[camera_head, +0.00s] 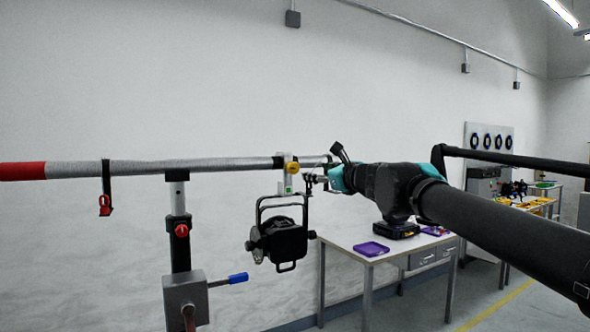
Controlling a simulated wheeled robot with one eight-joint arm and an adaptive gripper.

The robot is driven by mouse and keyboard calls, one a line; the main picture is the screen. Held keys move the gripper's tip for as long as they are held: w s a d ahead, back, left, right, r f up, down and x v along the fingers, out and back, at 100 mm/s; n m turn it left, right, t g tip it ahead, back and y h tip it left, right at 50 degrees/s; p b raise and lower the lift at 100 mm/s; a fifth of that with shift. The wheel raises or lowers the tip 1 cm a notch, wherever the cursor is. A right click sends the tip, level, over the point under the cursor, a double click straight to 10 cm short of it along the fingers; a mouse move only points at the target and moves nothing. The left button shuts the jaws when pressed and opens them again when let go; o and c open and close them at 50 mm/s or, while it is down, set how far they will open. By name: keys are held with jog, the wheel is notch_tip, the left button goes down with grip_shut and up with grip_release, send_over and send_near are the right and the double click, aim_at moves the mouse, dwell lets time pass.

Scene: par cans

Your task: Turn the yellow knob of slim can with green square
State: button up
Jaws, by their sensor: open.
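A black can (283,240) hangs by its yoke from a horizontal grey bar. A yellow knob (293,168) sits on the clamp (282,161) at the bar, above the can. A small green square (289,189) shows just below the knob. My gripper (308,181) reaches in from the right and is open, with its tips close to the right of the knob and slightly lower. It looks empty. I cannot tell whether a finger touches the clamp.
The grey bar (225,166) has a red left end and rests on a stand (180,240) with a blue handle (238,278). A black strap (106,185) hangs from it. Behind stands a white table (345,241) with a purple tray (371,249). A white wall is behind the bar.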

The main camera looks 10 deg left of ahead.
aim_at(296, 168)
jog(key=w+a+n, duration=0.2)
jog(key=w+n, duration=0.2)
jog(key=n, duration=0.4)
jog(key=w+a+n, duration=0.3)
jog(key=w+n, duration=0.1)
jog(key=n, duration=0.4)
jog(key=w+a+n, duration=0.3)
jog(key=w+n, duration=0.1)
jog(key=n, duration=0.4)
jog(key=shift+n, duration=0.4)
jog(key=c, duration=1.2)
jog(key=shift+o, duration=0.2)
jog(key=shift+m, duration=0.3)
